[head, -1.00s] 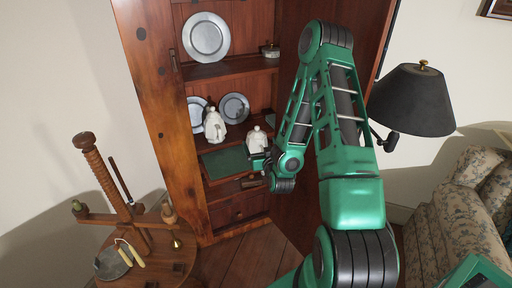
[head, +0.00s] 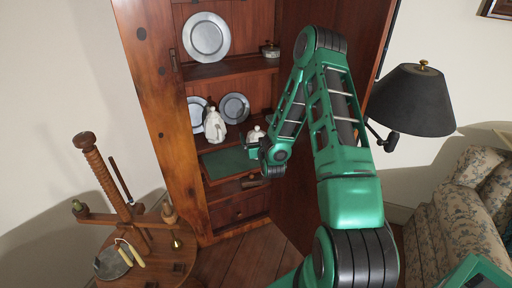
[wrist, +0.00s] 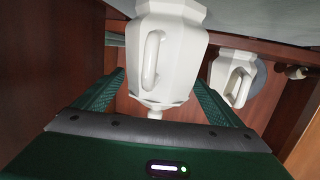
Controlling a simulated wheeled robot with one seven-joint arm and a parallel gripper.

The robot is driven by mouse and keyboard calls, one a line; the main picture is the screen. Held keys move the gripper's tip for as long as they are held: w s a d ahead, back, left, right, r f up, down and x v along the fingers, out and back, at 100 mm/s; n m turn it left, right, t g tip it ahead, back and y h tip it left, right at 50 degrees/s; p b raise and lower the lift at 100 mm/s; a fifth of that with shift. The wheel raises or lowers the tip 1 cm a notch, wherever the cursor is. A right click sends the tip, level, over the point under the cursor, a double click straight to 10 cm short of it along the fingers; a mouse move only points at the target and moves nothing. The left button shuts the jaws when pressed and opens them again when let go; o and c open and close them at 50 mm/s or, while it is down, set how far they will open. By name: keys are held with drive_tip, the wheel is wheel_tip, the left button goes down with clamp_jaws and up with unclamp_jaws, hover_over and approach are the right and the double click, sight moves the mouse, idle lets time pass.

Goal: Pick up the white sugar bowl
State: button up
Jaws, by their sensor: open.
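The white sugar bowl (head: 256,133) stands on a cabinet shelf, mostly hidden behind my gripper (head: 254,147) in the head view. In the wrist view, which looks inverted, the sugar bowl (wrist: 168,50) is close up, with faceted sides, a loop handle and a lid knob pointing down the picture. My gripper (wrist: 160,80) is open, with one green finger on each side of the bowl's lid end. Whether the fingers touch it cannot be told.
A taller white pot (head: 215,125) stands left of the bowl and shows at right in the wrist view (wrist: 232,78). Pewter plates (head: 234,108) lean behind. A green panel (head: 228,162) lies below. The cabinet door (head: 318,60) is at right.

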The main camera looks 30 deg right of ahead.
drive_tip(key=shift+c, duration=0.6)
drive_tip(key=c, duration=1.5)
drive_tip(key=shift+c, duration=1.1)
drive_tip(key=shift+r, duration=0.1)
